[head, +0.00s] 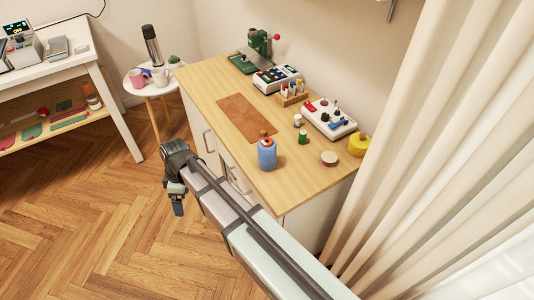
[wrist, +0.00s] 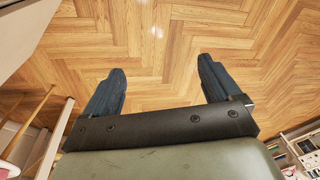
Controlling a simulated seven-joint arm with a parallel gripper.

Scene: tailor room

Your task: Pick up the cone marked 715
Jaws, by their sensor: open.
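No marking 715 can be read in either view, so I cannot tell which thing is the cone. A blue bottle-shaped thing with a reddish top (head: 267,154) stands upright on the wooden worktop. Behind it are a small green spool (head: 303,137) and a small white spool (head: 297,120). My gripper (head: 178,207) hangs over the floor, left of the worktop's front edge and apart from all of these. In the wrist view my gripper (wrist: 160,78) has its two dark fingers spread wide, with only floor between them.
The worktop (head: 208,80) also holds a brown mat (head: 246,117), a white tray of small items (head: 329,118), a yellow roll (head: 358,145) and a green machine (head: 258,45). A round side table (head: 142,89) with mugs stands behind. Curtains (head: 440,130) hang at the right.

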